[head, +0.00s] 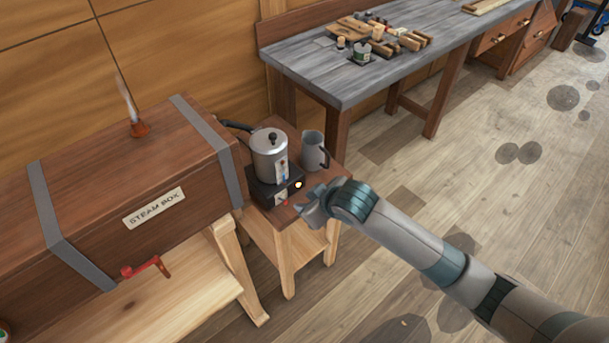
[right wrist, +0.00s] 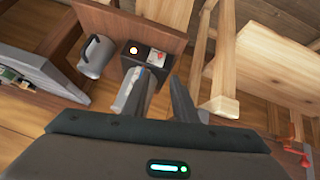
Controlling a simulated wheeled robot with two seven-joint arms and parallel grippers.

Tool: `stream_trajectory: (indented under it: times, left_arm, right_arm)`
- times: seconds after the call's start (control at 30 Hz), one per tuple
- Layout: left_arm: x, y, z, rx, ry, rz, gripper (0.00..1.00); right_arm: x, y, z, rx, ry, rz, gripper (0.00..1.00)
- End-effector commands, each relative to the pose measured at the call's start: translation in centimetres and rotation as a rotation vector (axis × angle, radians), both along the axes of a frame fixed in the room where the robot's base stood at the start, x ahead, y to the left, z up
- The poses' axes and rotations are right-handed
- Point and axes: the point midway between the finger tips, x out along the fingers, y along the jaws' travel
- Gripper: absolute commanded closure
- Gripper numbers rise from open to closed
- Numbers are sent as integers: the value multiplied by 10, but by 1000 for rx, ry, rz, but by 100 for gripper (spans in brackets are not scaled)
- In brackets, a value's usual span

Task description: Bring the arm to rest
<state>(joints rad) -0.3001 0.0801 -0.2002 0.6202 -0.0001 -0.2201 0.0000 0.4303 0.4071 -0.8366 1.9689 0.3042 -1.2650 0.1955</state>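My right arm comes in from the right in the head view. Its gripper (head: 312,208) hangs in front of the hot plate (head: 275,190), near the edge of the small wooden table. In the right wrist view the gripper (right wrist: 157,92) has its two dark fingers apart. The grey lidded pot (head: 269,155) stands on the hot plate. I see no grip on the pot. My left gripper is out of view.
A grey jug (head: 314,150) stands close to the pot. The wooden steam box (head: 130,190) with a red handle (head: 146,267) fills the left. A grey-topped workbench (head: 385,75) with tools stands behind. Open plank floor lies to the right.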

Motion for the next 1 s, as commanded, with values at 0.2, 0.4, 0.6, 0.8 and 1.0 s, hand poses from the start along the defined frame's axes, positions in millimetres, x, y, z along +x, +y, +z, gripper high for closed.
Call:
stream_trajectory:
  times: [0.2, 0.4, 0.6, 0.8, 1.0]
  left_arm:
    - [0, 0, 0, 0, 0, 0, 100]
    - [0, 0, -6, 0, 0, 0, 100]
    - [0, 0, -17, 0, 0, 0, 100]
    - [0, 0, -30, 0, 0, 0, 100]
    - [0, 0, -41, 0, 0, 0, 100]
  right_arm:
    - [0, 0, -1, 1, 1, -2, 74]
    - [6, -7, -33, 11, 22, -38, 74]
    - [12, -33, -119, 27, 76, -134, 74]
    - [-10, -74, -234, 27, 150, -248, 74]
    - [-63, -114, -341, 7, 227, -339, 74]
